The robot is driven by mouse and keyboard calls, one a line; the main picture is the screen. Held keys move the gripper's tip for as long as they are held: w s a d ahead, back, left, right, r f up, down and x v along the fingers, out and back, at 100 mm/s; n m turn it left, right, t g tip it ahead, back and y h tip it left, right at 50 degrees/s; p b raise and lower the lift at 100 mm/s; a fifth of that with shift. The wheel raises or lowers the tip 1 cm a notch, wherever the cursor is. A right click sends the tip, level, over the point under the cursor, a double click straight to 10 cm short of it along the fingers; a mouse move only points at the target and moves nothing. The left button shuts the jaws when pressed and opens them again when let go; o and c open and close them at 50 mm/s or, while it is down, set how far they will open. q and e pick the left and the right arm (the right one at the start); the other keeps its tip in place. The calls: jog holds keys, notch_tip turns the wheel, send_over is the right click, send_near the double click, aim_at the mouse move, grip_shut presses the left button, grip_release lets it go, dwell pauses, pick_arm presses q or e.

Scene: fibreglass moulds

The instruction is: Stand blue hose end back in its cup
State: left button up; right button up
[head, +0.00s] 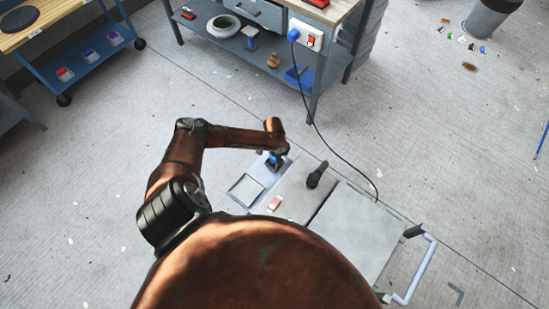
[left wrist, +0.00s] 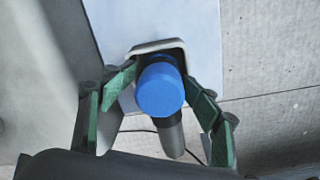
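The blue hose end (left wrist: 160,90) shows in the left wrist view as a round blue cap on a dark grey body that runs down the picture. My left gripper (left wrist: 162,72) has green fingers on both sides of it, with their tips against its sides. A pale square-rimmed cup (left wrist: 150,46) shows just behind the blue cap; whether the hose end sits inside it is hidden. In the head view my left gripper (head: 276,158) is small over the light blue end of the cart, with a bit of blue beneath it. My right gripper is not in view.
The grey cart top (head: 357,232) holds a dark upright object (head: 317,175) and a small red and white item (head: 275,203). A flat light panel (head: 245,189) lies near the gripper. A workbench with a power box (head: 305,35) and black cable stands behind. Open floor surrounds the cart.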

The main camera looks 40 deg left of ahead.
pick_arm(q)
jog(key=shift+s, duration=0.1)
jog(key=shift+r, duration=0.3)
jog(key=r+p, duration=0.1)
jog(key=r, duration=0.1)
jog(key=r+p, duration=0.1)
jog(key=r, duration=0.2)
jog(key=r+p, duration=0.1)
jog(key=r, duration=0.2)
jog(key=shift+a, duration=0.35)
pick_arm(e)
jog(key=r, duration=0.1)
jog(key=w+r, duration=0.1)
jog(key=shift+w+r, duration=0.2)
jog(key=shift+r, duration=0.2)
